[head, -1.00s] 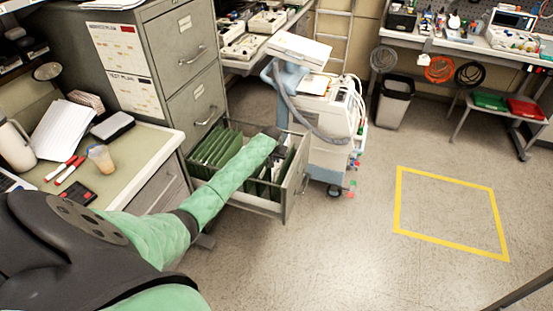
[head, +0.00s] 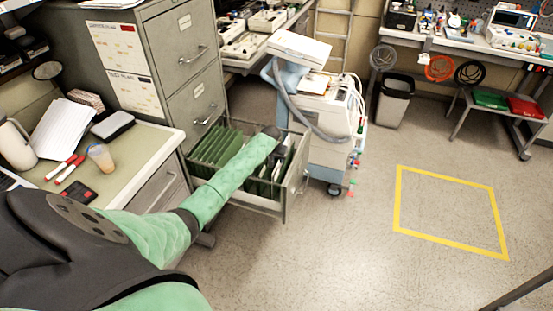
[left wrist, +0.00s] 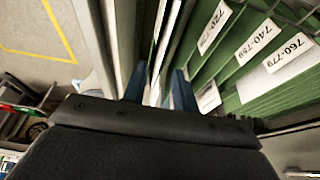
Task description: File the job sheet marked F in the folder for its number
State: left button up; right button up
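The open drawer (head: 240,206) of the grey filing cabinet holds green hanging folders (head: 210,147). In the left wrist view, green folders (left wrist: 250,84) carry white labels reading 720-739, 740-759 and 760-779. My left arm reaches across the drawer, its wrist over the far right part. My left gripper (left wrist: 158,88) points down among the folders, with its two blue fingertips apart. A pale, paper-like edge shows between and beyond the fingertips; I cannot tell whether it is a sheet. No sheet marked F can be made out. My right gripper is out of view.
A desk (head: 135,140) with white papers (head: 62,128), markers and a cup stands left of the drawer. A wheeled medical cart (head: 325,130) stands close behind the drawer's right end. A grey bin (head: 396,100) is farther back. The floor at right, with a yellow taped square (head: 398,200), is clear.

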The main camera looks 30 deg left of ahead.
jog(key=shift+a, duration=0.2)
